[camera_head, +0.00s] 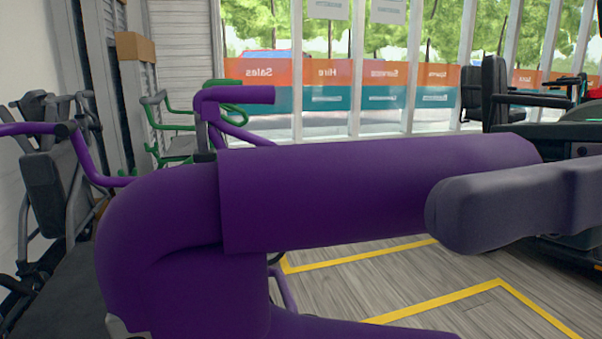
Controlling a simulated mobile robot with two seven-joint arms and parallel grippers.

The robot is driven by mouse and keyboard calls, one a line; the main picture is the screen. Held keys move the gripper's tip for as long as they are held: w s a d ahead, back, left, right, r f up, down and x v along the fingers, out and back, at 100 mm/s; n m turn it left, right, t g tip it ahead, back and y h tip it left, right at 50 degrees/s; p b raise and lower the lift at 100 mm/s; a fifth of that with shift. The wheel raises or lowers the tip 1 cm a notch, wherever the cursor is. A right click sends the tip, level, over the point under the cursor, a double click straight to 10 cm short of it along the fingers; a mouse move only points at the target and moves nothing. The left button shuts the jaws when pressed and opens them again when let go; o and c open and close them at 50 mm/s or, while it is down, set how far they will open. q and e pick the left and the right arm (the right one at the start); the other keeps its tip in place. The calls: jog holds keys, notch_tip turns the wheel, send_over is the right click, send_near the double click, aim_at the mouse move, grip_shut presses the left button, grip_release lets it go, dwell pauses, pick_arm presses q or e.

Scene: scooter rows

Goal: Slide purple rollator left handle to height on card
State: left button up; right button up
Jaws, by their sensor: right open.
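A large purple handle (330,195) of the purple rollator fills the foreground. Its tube rises at lower left, bends and runs level to the right. A second purple handle (245,95) of the same shape stands smaller behind it, with a dark collar below its bend. I cannot tell which is the left one. My right gripper (465,212) comes in from the right; a dark grey rounded finger shows in front of the near handle's right end. It is open; contact cannot be told. No height card can be made out. My left gripper is not in view.
Folded grey walking aids (55,175) lean at the left wall. A green frame (165,120) stands behind. A black scooter seat (490,95) is at the right, before the windows. Yellow lines (430,303) mark open grey floor.

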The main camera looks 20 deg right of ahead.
jog(key=shift+a, duration=0.7)
grip_shut()
dwell(0.9)
jog(key=shift+r, duration=0.1)
